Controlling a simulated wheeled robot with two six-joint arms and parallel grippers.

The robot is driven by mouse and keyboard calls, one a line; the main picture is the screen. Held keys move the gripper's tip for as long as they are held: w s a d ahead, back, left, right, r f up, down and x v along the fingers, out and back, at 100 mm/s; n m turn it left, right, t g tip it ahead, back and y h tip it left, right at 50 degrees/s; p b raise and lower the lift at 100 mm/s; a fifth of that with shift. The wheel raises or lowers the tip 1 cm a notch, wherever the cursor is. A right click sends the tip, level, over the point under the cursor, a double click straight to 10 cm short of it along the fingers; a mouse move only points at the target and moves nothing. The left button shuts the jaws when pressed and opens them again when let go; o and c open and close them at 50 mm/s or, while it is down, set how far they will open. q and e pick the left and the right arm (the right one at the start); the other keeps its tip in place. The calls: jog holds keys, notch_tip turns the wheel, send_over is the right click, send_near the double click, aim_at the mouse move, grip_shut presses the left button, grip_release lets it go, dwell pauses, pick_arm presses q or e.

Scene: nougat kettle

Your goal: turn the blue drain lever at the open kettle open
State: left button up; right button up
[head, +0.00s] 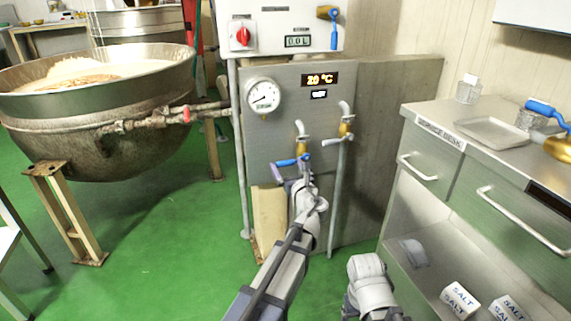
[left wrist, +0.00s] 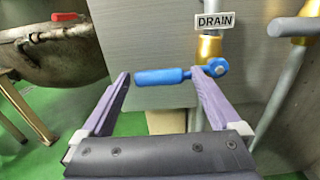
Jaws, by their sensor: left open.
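The blue drain lever (head: 287,162) is on the pipework at the front of the grey panel, and in the left wrist view the lever (left wrist: 160,76) lies roughly level, its free end to the left and its pivot at a brass valve (left wrist: 208,50). A DRAIN label (left wrist: 214,20) is above it. My left gripper (head: 292,170) is open at the lever. In the left wrist view its purple fingers (left wrist: 161,76) stand on either side of the lever's length; I cannot tell whether they touch it. The open kettle (head: 110,135) stands at the left. My right gripper is not in view.
The grey panel (head: 345,85) carries a gauge (head: 263,96), a temperature display (head: 320,80) and other taps. Another blue lever (head: 334,40) hangs on the upper box. A steel cabinet (head: 430,150) stands at the right. Green floor (head: 180,240) is clear between kettle and panel.

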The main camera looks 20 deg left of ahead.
pick_arm(q)
jog(key=shift+x, duration=1.1)
jog(key=shift+c, duration=0.4)
grip_shut()
